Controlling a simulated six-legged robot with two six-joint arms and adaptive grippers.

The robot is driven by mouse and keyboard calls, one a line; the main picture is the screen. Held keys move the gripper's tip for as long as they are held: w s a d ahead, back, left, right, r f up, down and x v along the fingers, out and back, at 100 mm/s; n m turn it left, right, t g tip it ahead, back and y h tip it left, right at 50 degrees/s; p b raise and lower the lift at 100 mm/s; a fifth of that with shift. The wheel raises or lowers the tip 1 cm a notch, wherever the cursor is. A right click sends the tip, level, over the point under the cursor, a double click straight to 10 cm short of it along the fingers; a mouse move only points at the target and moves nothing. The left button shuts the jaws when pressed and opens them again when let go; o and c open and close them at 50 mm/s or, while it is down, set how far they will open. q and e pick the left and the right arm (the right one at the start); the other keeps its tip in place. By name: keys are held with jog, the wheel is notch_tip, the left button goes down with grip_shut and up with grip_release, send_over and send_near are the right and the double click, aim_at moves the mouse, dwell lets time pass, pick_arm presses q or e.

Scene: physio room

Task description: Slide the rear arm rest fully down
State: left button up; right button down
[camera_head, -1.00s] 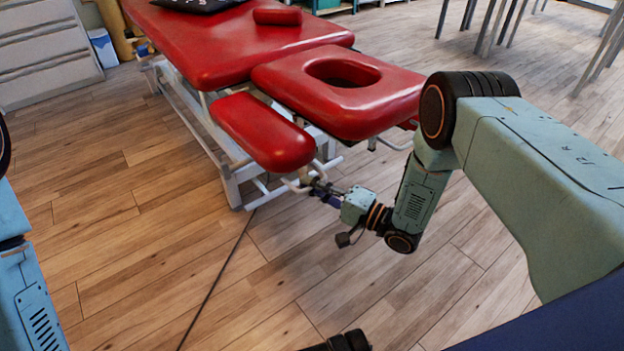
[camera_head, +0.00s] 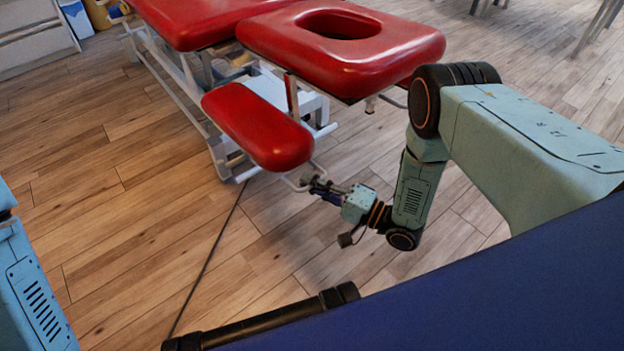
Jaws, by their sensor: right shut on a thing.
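The red padded arm rest (camera_head: 258,125) hangs beside and below the red head section (camera_head: 385,65) of the treatment table. A vertical metal post shows between the two. A thin pale metal bar (camera_head: 293,184) curves out under the arm rest's near end. My right gripper (camera_head: 314,183) is shut on this bar, just below and right of the pad. The exact grip on the bar is small and partly hidden by the fingers. Of my left arm only a link shows at the left edge; its gripper is out of view.
The table's white frame (camera_head: 218,155) stands on the wood floor behind the arm rest. A dark cable (camera_head: 212,250) runs along the floor toward me. A drawer cabinet (camera_head: 35,40) stands at the top left. Metal legs (camera_head: 597,28) show at the top right.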

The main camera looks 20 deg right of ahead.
jog(key=shift+s+f, duration=0.2)
jog(key=shift+f, duration=0.15)
jog(key=c, duration=1.6)
grip_release()
jog(key=shift+c, duration=0.2)
jog(key=shift+o, duration=1)
jog(key=shift+w+r, duration=0.1)
jog(key=r+v, duration=0.1)
jog(key=v, duration=1.1)
jog(key=shift+f, duration=0.45)
